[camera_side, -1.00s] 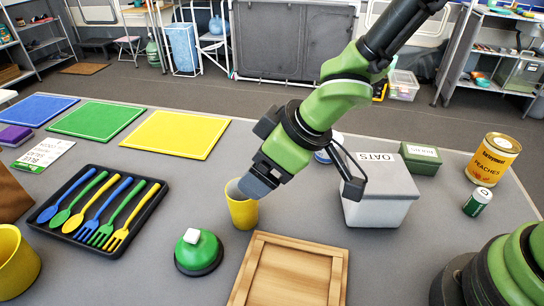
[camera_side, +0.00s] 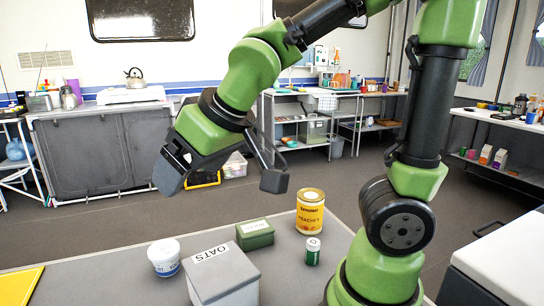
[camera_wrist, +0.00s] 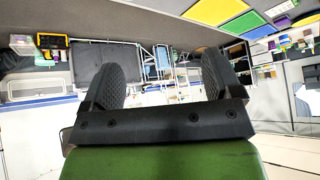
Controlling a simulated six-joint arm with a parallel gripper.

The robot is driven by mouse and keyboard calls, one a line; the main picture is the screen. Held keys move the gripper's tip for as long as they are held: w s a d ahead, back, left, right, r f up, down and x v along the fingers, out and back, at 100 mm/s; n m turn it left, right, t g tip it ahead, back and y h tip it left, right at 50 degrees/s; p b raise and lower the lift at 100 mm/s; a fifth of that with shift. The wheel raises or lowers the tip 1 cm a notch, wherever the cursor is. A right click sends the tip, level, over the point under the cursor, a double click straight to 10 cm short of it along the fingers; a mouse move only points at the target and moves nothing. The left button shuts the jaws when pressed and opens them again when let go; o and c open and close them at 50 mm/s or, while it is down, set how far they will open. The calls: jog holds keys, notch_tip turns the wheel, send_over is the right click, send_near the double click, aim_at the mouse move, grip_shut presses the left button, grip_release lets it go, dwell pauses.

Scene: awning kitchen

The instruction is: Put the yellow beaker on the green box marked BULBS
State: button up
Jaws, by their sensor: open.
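The green box (camera_side: 255,235) stands on the grey table in the side view, with a white label on its bare lid; the label is too small to read surely. My gripper (camera_side: 222,182) hangs in the air above the table, to the left of the box and higher. Its two fingers are spread with nothing between them, as the wrist view also shows (camera_wrist: 163,80). The yellow beaker is in neither present view.
The grey OATS tub (camera_side: 222,275) stands in front of the green box. A white-and-blue tub (camera_side: 164,259) is to its left. The yellow peaches can (camera_side: 310,213) and a small green can (camera_side: 313,253) stand to the right. A yellow mat (camera_side: 20,287) lies at the left edge.

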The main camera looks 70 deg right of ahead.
jog(key=s+d+r+m, duration=0.2)
jog(key=s, duration=0.4)
jog(key=shift+s+m, duration=0.25)
jog(key=shift+m, duration=0.05)
jog(key=shift+o, duration=0.5)
jog(key=shift+m+y, duration=0.5)
jog(key=shift+y, duration=0.3)
jog(key=s, duration=0.4)
jog(key=shift+s+a+r, duration=0.25)
jog(key=shift+s+a, duration=0.05)
jog(key=shift+s, duration=0.1)
jog(key=shift+w, duration=0.1)
